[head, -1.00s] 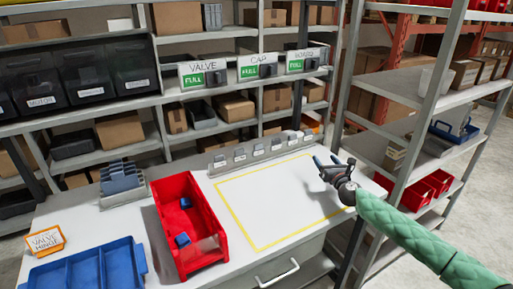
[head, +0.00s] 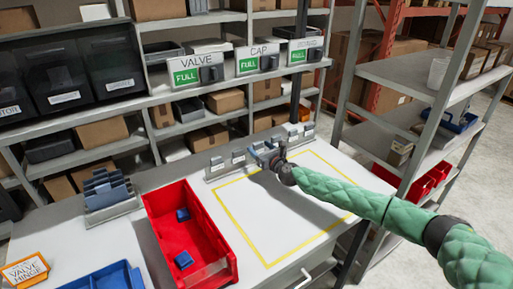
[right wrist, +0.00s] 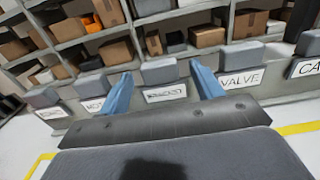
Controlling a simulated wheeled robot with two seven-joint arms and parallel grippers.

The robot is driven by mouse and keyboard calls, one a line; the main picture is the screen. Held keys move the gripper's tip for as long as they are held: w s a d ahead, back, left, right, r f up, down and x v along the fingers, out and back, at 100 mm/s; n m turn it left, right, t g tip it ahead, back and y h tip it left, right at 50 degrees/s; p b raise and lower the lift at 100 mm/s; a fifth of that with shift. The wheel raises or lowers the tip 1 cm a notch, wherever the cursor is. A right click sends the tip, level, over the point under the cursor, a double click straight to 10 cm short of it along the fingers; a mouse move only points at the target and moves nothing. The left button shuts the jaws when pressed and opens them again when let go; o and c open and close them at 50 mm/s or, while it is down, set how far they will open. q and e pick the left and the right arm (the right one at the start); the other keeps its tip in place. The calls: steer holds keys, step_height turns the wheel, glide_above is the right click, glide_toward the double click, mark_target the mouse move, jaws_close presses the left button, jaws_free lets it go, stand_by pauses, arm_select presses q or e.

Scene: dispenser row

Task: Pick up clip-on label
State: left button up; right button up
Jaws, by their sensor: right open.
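Several clip-on labels, grey clips with white name plates, stand in a row on a grey rail at the back of the table; one shows in the head view (head: 217,163). My right gripper (head: 264,153) is at the middle of this row, open and empty. In the right wrist view its blue fingers (right wrist: 162,88) stand apart, with one clip-on label (right wrist: 165,94) seen between them; its print is too blurred to read. A VALVE label (right wrist: 241,80) is right of it. I cannot tell how far the fingertips are from the clips. My left gripper is not in view.
A red bin (head: 172,227) with blue pieces stands left of a yellow-outlined area (head: 283,240), which is clear. Dispensers signed VALVE (head: 197,71) and CAP (head: 258,60) hang on the shelf behind.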

mark_target(259, 146)
steer(key=shift+w+a+r, duration=0.15)
steer(key=shift+w+a, duration=0.15)
steer(key=shift+w, duration=0.2)
steer(key=shift+w+a+r, duration=0.15)
steer(key=shift+w+a, duration=0.15)
steer(key=shift+w, duration=0.15)
steer(key=shift+x, duration=0.8)
steer(key=shift+f, duration=0.15)
steer(key=c, duration=1)
steer(key=shift+d, duration=0.1)
steer(key=shift+c, duration=0.2)
